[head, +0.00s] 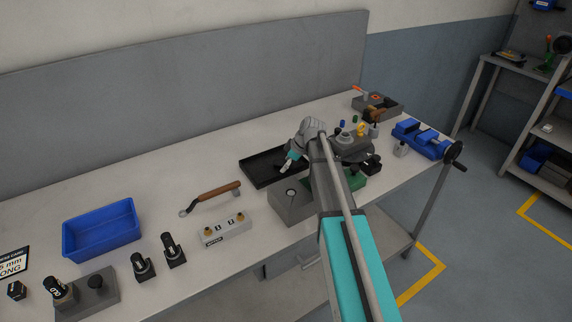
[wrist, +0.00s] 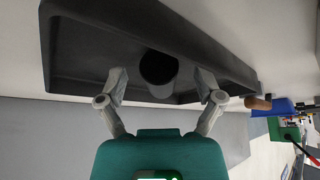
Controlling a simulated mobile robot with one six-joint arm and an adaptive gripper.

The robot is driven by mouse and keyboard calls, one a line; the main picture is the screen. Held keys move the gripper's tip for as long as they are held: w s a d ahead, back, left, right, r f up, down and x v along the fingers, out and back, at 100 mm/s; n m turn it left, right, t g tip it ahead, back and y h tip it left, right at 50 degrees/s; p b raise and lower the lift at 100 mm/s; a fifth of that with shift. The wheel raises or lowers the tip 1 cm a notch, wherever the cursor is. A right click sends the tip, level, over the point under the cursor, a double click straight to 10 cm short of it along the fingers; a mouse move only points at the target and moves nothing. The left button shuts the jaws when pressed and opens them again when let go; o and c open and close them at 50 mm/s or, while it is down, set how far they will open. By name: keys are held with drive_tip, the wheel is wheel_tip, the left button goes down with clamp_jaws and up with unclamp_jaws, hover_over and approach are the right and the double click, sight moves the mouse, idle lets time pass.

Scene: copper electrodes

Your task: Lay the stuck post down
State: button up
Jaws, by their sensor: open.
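A dark round post (wrist: 158,68) shows end-on in the wrist view, against the black tray (wrist: 75,50). It lies between the two spread fingers of my gripper (wrist: 162,84), with a gap on each side. I cannot tell whether it is touching the tray floor. In the head view my gripper (head: 287,164) is low over the right part of the black tray (head: 250,172). The post is too dark and small there to make out clearly beside the fingers.
A grey block (head: 292,208) stands in front of the tray. A wooden-handled tool (head: 210,197), a pale block with brass knobs (head: 225,229) and a blue bin (head: 101,229) lie left. A blue vise (head: 422,138) and a cluttered fixture are right. Bare bench lies left of the tray.

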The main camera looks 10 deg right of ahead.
drive_tip(key=shift+o, duration=0.2)
drive_tip(key=shift+o, duration=0.8)
drive_tip(key=shift+r+p, duration=3.5)
drive_tip(key=shift+p, duration=0.05)
